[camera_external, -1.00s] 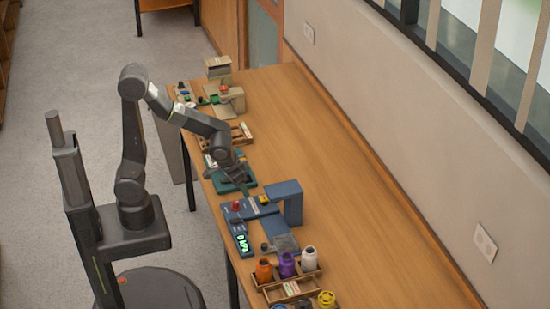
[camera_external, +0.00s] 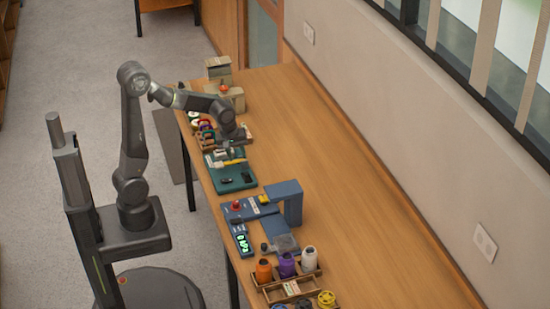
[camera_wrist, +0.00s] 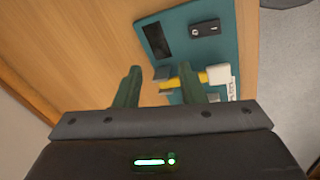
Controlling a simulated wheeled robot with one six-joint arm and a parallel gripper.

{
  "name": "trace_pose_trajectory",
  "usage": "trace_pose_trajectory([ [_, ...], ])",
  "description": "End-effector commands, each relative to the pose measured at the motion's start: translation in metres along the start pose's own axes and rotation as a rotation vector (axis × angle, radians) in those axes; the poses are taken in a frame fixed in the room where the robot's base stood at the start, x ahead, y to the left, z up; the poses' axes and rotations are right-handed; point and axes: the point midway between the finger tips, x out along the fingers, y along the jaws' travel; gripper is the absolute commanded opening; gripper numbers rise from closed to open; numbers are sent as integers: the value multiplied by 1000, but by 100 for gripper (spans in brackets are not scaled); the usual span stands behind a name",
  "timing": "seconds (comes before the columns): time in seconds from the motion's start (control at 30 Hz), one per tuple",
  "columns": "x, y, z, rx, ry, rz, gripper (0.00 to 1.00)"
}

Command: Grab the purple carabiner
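I cannot clearly make out a purple carabiner in either view. Small coloured pieces, green, red and dark, lie in a wooden tray (camera_external: 207,141) partly behind my arm in the external view; they are too small to name surely. My gripper (camera_external: 235,153) hangs over the far end of a teal mat (camera_external: 228,184), beside that tray. In the wrist view my gripper (camera_wrist: 158,74) has its two green fingers wide apart with nothing held between them. Beyond the fingertips are a yellow bar (camera_wrist: 187,80) with a white end and the teal mat (camera_wrist: 172,21).
A blue press-like device (camera_external: 287,190) stands nearer on the table, with a meter (camera_external: 240,238) beside it. Beige boxes (camera_external: 218,69) stand at the far end. The table's right side is clear.

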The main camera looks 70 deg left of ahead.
Motion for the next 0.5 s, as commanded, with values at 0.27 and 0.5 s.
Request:
trace_pose_trajectory([
  [0.27, -10, -36, -105, -646, -37, 13, 36],
  [0.5, -26, -85, -186, -1191, -78, 48, 36],
])
